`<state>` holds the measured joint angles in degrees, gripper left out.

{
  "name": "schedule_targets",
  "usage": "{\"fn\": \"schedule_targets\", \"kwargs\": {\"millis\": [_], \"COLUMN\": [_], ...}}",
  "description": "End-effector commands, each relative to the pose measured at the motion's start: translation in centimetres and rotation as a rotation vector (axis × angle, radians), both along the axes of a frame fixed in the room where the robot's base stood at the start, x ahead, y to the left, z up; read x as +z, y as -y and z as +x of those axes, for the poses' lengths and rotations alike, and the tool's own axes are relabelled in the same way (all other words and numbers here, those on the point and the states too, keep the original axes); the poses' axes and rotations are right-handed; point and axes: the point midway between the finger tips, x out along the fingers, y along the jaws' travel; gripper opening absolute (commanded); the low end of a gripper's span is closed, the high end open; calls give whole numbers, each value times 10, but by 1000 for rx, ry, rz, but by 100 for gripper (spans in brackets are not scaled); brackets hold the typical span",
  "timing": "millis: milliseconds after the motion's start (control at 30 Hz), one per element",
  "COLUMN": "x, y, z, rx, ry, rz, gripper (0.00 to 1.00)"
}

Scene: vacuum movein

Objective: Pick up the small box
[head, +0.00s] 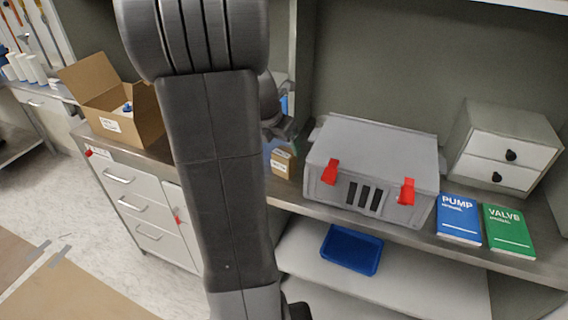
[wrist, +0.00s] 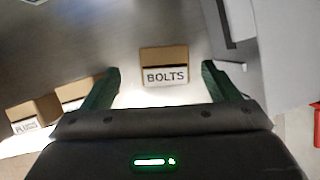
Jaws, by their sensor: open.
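A small brown cardboard box (wrist: 164,60) with a white label reading BOLTS shows in the wrist view, between and beyond the fingertips of my gripper (wrist: 161,74). The two dark green fingers are spread wide, one on each side of the box, with nothing held. I cannot tell how far the fingertips are from the box. In the head view, a small labelled box (head: 284,163) stands on the counter just below my gripper, which my arm partly hides. Two similar small boxes show at the left in the wrist view, one labelled PLUGS (wrist: 34,113).
A grey case (head: 372,160) with red latches stands right of the small box. Beyond it are a PUMP book (head: 459,220), a VALVE book (head: 509,232) and a drawer unit (head: 505,145). An open carton (head: 118,105) stands left. A blue tray (head: 351,250) lies on the lower shelf.

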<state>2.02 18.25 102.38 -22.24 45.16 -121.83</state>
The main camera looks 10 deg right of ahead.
Motion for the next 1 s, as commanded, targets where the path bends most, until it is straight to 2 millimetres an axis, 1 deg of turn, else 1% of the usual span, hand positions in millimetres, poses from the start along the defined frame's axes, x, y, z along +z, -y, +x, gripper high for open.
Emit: {"fn": "schedule_targets", "kwargs": {"millis": [33, 167, 267, 400, 500, 633, 833, 867, 1000], "x": [-7, -14, -23, -45, -56, -63, -63, -63, -63], "y": [2, 4, 6, 13, 16, 18, 18, 18, 18], "z": [1, 3, 3, 4, 8, 10, 10, 10, 10], "rx": [-1, 0, 0, -3, 0, 1, 1, 1, 0], "ry": [-1, 0, -1, -3, -1, 1, 1, 1, 2], "rz": [0, 0, 0, 1, 1, 2, 1, 1, 2], "gripper": [82, 82, 82, 82, 82, 82, 82, 80, 52]}}
